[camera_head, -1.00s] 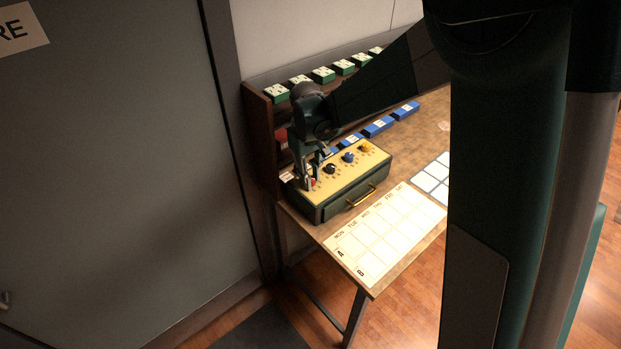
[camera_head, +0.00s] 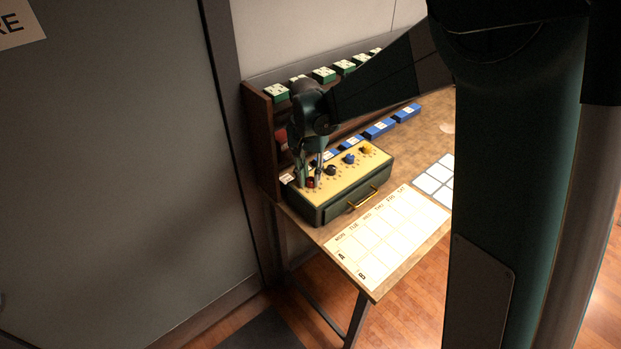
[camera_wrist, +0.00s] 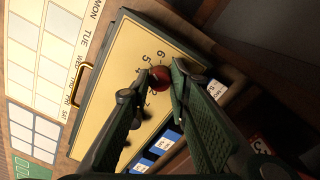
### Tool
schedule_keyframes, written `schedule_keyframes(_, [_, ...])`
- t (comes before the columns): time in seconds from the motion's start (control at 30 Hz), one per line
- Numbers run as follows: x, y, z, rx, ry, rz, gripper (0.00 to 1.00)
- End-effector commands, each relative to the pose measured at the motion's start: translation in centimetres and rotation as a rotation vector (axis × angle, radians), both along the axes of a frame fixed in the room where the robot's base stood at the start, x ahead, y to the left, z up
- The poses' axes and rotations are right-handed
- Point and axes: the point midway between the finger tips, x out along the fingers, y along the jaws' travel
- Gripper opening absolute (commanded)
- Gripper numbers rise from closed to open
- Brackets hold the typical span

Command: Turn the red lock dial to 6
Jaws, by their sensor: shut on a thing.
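The red lock dial (camera_head: 311,183) is at the left end of the yellow top of a dark green lock box (camera_head: 345,190). My gripper (camera_head: 310,182) points down over it. In the wrist view my gripper (camera_wrist: 162,75) is shut on the red dial (camera_wrist: 160,79), one finger on each side. The digits 6 and 5 show beside the dial, and a 2 lies near the left finger. The fingers cover other digits, and I cannot tell where the dial's mark points. A black dial (camera_head: 331,170), a blue dial (camera_head: 349,158) and a yellow dial (camera_head: 367,149) stand farther along the top.
The box has a brass drawer handle (camera_head: 363,198) on its front. A weekday chart (camera_head: 385,240) lies in front of it. Blue blocks (camera_head: 380,128) and a rack with green blocks (camera_head: 323,75) stand behind. A grey door (camera_head: 120,170) is close on the left.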

Motion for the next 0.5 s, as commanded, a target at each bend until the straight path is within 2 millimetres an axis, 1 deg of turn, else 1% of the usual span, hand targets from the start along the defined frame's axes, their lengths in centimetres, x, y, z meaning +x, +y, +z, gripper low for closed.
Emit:
schedule_keyframes(0.3, [0.07, 0.03, -0.03, 0.000, 0.001, -0.292, 0.07])
schedule_keyframes(0.5, [0.09, 0.06, 0.00, 0.001, 0.000, -0.445, 0.07])
